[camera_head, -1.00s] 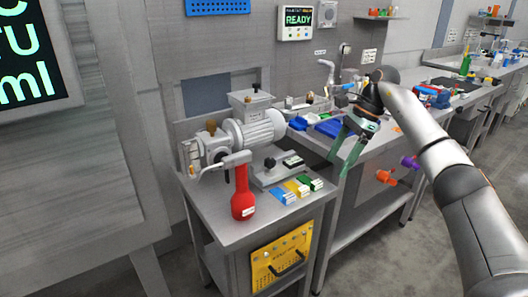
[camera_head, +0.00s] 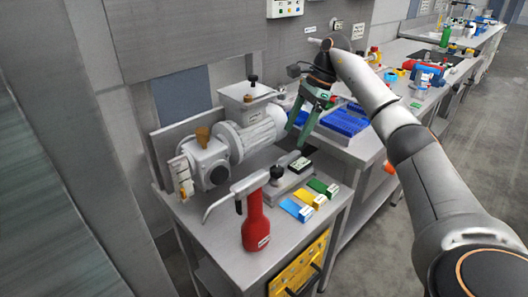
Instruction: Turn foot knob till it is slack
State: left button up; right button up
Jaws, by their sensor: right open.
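A grey motor pump (camera_head: 250,130) stands on the metal bench (camera_head: 215,240). In front of its right side lies a flat grey plate with a round black knob (camera_head: 277,174) on it; this looks like the foot knob. Another small black knob (camera_head: 252,79) tops the box on the pump. My right gripper (camera_head: 297,139) has green fingers spread apart, pointing down, empty. In the picture it is above and right of the plate's knob, apart from it. Its exact height is unclear. My left gripper is out of view.
A red oil can (camera_head: 255,222) with a long spout stands in front of the pump. Blue, yellow and green tags (camera_head: 312,200) lie to its right. Blue trays (camera_head: 345,122) sit on the bench behind. A yellow panel (camera_head: 300,268) hangs below the front edge.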

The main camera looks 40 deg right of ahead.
aim_at(278, 169)
jog(key=b+x, duration=0.1)
jog(key=x, duration=1)
jog(key=shift+f, duration=0.15)
jog(key=shift+c, duration=0.2)
jog(key=shift+s, duration=0.1)
grip_shut()
